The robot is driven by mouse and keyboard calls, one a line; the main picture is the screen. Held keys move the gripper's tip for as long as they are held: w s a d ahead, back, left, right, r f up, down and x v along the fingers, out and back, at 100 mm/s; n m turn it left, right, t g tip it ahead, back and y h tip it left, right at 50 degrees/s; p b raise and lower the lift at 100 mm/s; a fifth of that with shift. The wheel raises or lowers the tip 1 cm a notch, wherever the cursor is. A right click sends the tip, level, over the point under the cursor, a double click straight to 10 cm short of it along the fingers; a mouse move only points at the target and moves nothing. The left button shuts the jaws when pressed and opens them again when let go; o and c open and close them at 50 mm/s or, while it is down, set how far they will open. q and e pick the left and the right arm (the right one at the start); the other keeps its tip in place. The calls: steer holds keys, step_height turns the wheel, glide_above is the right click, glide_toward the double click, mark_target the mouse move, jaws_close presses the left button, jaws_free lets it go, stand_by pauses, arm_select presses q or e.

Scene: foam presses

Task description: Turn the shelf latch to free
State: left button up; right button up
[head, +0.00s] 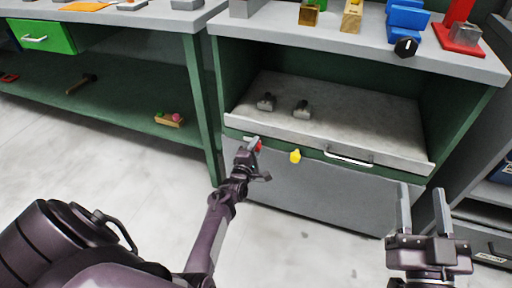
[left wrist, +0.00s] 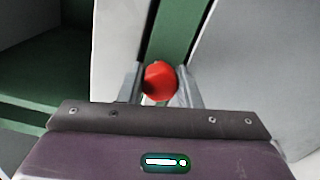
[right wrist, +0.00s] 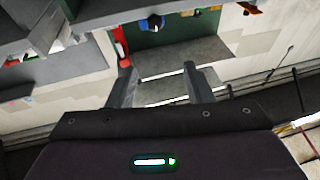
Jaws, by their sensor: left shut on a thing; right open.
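The shelf latch looks like a small red knob (head: 258,146) on the green strip below the left part of the pull-out shelf (head: 370,125). My left gripper (head: 252,146) is shut on this red knob; the left wrist view shows the knob (left wrist: 160,81) between its two fingers. Which way the latch is turned cannot be told. A yellow knob (head: 295,156) sits on the same strip to the right. A silver handle (head: 348,157) is on the shelf's front edge. My right gripper (head: 425,212) is open and empty, in front of the cabinet at the right.
The bench top (head: 340,38) above carries blue, wooden and red fixtures. A green table (head: 100,100) stands at the left. The floor in front is clear.

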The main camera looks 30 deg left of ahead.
arm_select(q)
steer(key=o, duration=1)
steer(key=shift+c, duration=0.2)
steer(key=shift+s, duration=0.15)
steer(key=p+v, duration=0.2)
steer(key=v, duration=0.5)
steer(key=shift+s+p, duration=0.25)
steer(key=shift+p, duration=0.05)
arm_select(e)
steer(key=s+f+g+h, duration=0.2)
steer(key=f+g, duration=0.3)
steer(key=f, duration=0.4)
steer(key=s+f+g+h, duration=0.1)
steer(key=s+f+g, duration=0.2)
steer(key=f, duration=0.7)
steer(key=shift+s+d+f+g+h, duration=0.15)
steer(key=shift+s+f+g+h, duration=0.2)
steer(key=shift+g, duration=0.65)
arm_select(q)
steer(key=shift+d, duration=0.1)
arm_select(e)
steer(key=shift+w+r, duration=0.1)
steer(key=shift+r, duration=0.05)
